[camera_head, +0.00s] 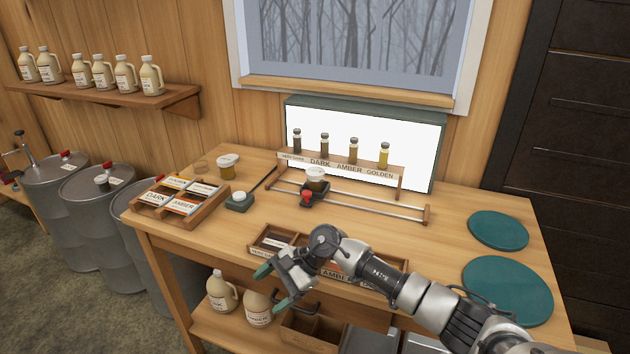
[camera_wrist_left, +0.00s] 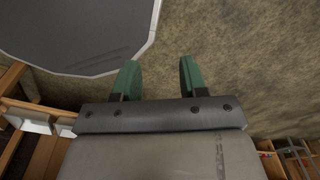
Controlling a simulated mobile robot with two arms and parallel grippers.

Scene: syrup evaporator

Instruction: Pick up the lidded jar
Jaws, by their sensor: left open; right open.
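A small jar (camera_head: 228,167) with a pale lid and a white label stands upright at the back left of the wooden table (camera_head: 235,225). A second small jar (camera_head: 316,179) with a white label sits in a dark carriage (camera_head: 311,194) on the rails before the sample rack. My right gripper (camera_head: 272,288) is open and empty at the table's front edge, well in front of and apart from both jars. My left gripper (camera_wrist_left: 160,78) is open and empty in the left wrist view, over the ground; neither jar shows in that view.
The rack (camera_head: 340,164) holds several vials before a lit panel (camera_head: 420,150). Two green discs (camera_head: 498,230) lie right. A divided tray (camera_head: 262,252) is partly behind my right arm. Drums (camera_head: 97,196) stand left.

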